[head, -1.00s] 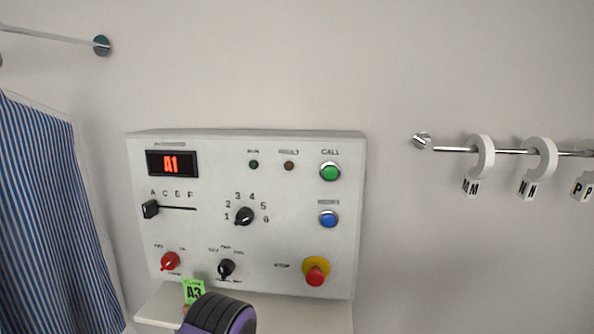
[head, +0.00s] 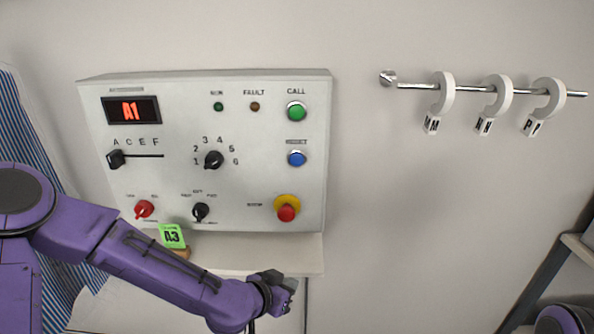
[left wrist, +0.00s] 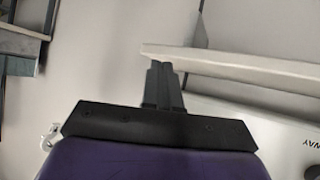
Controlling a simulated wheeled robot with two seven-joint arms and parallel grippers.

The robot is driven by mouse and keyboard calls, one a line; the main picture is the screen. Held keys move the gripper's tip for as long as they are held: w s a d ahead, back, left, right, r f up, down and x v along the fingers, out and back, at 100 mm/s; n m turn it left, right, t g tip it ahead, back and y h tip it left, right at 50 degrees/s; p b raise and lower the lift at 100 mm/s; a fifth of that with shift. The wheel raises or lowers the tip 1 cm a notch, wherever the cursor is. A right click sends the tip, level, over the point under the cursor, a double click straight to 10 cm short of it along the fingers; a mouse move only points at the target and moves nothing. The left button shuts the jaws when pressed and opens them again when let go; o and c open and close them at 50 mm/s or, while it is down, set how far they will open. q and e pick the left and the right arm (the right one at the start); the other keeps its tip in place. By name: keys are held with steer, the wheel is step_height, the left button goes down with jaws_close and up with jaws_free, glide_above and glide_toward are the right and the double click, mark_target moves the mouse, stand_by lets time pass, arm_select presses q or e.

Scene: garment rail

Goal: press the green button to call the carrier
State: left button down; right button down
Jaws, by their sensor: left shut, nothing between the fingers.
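The green button (head: 296,112) sits under the label CALL at the upper right of the white control panel (head: 240,190). A blue button (head: 296,158) is below it, and a red stop knob on a yellow ring (head: 287,208) is lower still. My right gripper is not visible; only a bit of purple arm shows at the lower right.
A white shelf (head: 250,258) juts out under the panel and holds a green A3 card (head: 172,236). A rail (head: 470,88) with white lettered rings is on the wall at right. A striped garment (head: 40,140) hangs at left. A dark frame (head: 555,270) stands lower right.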

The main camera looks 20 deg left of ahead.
arm_select(q)
step_height(320, 180, up, 36)
steer(key=w+m+t+h+p, duration=0.1)
steer(key=m+t+h, duration=0.5)
steer(key=m, duration=0.4)
steer(key=shift+w+t, duration=0.3)
steer(key=shift+w, duration=0.1)
steer(key=b, duration=0.3)
glide_toward(297, 112)
steer(key=w+d+r, duration=0.1)
steer(key=w+d, duration=0.3)
steer(key=d, duration=0.1)
steer(key=shift+r, duration=0.15)
steer(key=shift+w+a, duration=0.1)
steer(key=shift+w, duration=0.05)
